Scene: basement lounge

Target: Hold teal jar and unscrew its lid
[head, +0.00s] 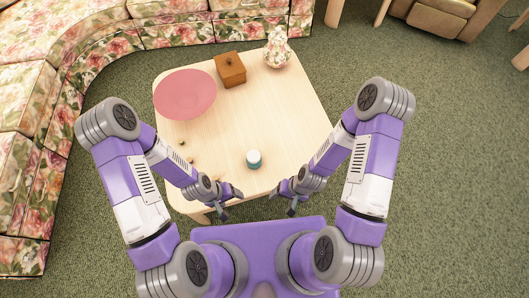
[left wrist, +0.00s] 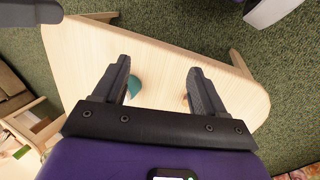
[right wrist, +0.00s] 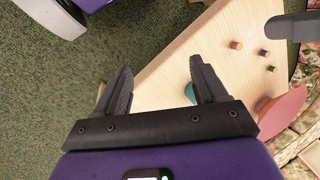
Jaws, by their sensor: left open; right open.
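The teal jar (head: 253,163) with its white lid (head: 253,155) stands upright on the light wooden table, near its front edge. My left gripper (head: 228,203) is open and empty, to the left of the jar and nearer to me. My right gripper (head: 289,201) is open and empty, to the right of the jar and nearer to me. In the left wrist view the jar (left wrist: 134,84) is partly hidden behind a finger. In the right wrist view the jar (right wrist: 189,92) is mostly hidden behind a finger.
On the table (head: 222,139) are a pink round dish (head: 185,94), a brown wooden box (head: 230,70), a floral vase-like object (head: 277,50) and several small spool-like pieces (right wrist: 236,45) at the left. A floral sofa (head: 170,33) borders the table. Table around the jar is clear.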

